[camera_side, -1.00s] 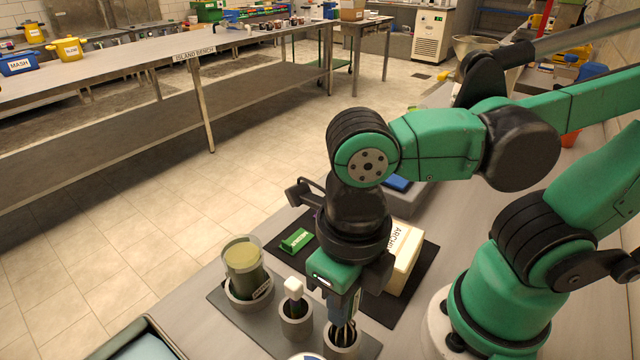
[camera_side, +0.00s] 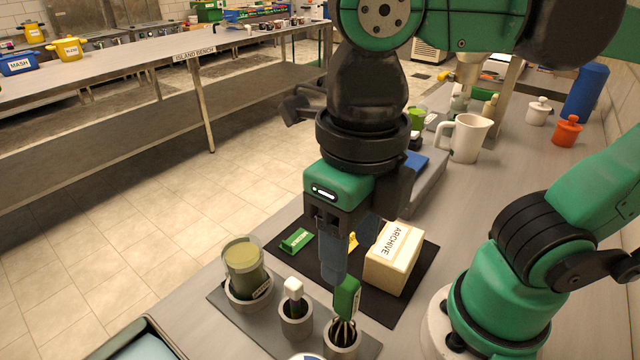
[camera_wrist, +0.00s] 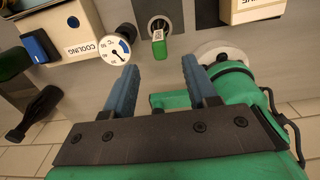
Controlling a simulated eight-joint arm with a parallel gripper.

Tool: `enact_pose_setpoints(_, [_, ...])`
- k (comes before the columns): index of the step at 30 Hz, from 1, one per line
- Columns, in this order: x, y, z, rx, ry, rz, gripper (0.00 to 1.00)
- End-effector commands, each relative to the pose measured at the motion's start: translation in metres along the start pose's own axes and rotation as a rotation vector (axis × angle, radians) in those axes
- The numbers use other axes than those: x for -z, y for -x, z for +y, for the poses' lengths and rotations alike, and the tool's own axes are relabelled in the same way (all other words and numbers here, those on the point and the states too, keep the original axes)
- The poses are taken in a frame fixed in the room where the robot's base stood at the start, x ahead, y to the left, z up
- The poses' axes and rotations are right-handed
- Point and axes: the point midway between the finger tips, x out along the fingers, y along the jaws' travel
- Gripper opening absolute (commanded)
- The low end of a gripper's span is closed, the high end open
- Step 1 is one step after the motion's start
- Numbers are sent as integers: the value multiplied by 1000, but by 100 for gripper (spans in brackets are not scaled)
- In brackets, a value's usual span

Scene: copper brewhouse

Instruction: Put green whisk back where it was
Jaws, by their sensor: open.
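The green whisk (camera_side: 346,298) stands handle up, its wires down inside a round grey holder (camera_side: 343,349) at the front right of a grey base plate. Its green handle also shows in the wrist view (camera_wrist: 158,46), over a dark round opening. My gripper (camera_side: 347,258) is open and empty, above the whisk handle and apart from it in the side view. In the wrist view the two blue fingers (camera_wrist: 160,70) are spread wide, with the handle beyond their tips. The lower ends of the whisk wires are hidden in the holder.
Beside the whisk stand a white-topped tool (camera_side: 293,290) in a holder and a jar of green liquid (camera_side: 244,265). Behind is a dark mat (camera_side: 330,284) with an ARCHIVE box (camera_side: 393,262). A dial gauge (camera_wrist: 117,50) and a COOLING box (camera_wrist: 75,28) show in the wrist view.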

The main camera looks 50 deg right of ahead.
Motion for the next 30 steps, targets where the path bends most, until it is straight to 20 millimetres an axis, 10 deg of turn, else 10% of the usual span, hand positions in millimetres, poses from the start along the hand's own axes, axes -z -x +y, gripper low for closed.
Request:
enact_pose_setpoints(14, [-13, 34, -3, -31, -221, -31, 52])
enact_pose_setpoints(30, [-115, -49, -94, -700, -2566, -102, 52])
